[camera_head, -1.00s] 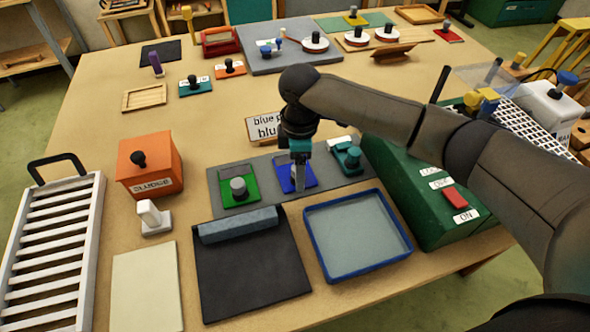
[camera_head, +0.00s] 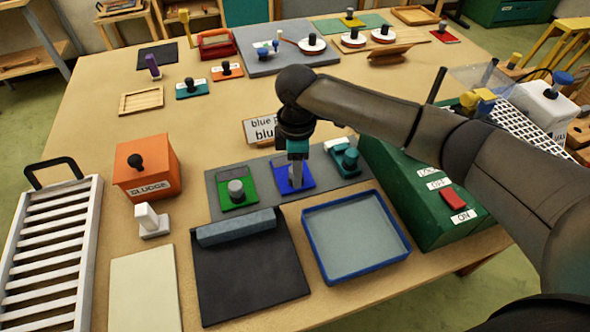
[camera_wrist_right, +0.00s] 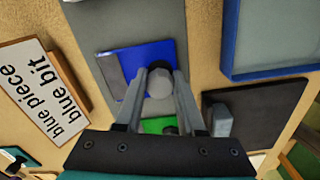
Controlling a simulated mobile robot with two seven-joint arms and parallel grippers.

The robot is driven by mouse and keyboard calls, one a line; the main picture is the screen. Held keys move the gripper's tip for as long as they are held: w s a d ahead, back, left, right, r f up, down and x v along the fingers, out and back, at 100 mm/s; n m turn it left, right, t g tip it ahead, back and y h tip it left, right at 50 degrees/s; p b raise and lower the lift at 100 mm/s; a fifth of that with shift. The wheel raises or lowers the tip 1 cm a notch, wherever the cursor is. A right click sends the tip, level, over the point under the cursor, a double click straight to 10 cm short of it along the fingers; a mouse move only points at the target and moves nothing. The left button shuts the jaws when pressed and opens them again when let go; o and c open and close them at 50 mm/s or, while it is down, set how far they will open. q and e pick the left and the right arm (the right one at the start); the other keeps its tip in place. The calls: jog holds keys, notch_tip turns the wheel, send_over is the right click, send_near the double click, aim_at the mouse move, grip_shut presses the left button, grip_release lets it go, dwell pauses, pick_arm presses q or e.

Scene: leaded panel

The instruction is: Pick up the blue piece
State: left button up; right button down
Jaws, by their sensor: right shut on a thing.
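The blue piece (camera_head: 283,179) is a flat blue square with a knob on top, lying on a long grey board (camera_head: 338,176). It also shows in the right wrist view (camera_wrist_right: 143,60), where its round grey knob (camera_wrist_right: 159,84) sits between my fingers. My right gripper (camera_head: 296,183) points down over it and is shut on the knob; in the wrist view my fingers (camera_wrist_right: 160,90) stand on both sides of it. The piece appears to rest on the board. A label (camera_head: 264,130) reading "blue piece, blue bit" stands behind. My left gripper is not in view.
A green piece (camera_head: 237,194) and a teal piece (camera_head: 346,160) flank the blue one on the board. A blue-rimmed tray (camera_head: 358,277) and a black mat (camera_head: 249,273) lie in front. A green machine (camera_head: 405,200) stands close on the right, an orange sludge box (camera_head: 147,168) on the left.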

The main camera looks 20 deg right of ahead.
notch_tip(320, 180, up, 20)
jog(key=p, duration=0.3)
jog(key=c, duration=1.1)
grip_release()
grip_shut()
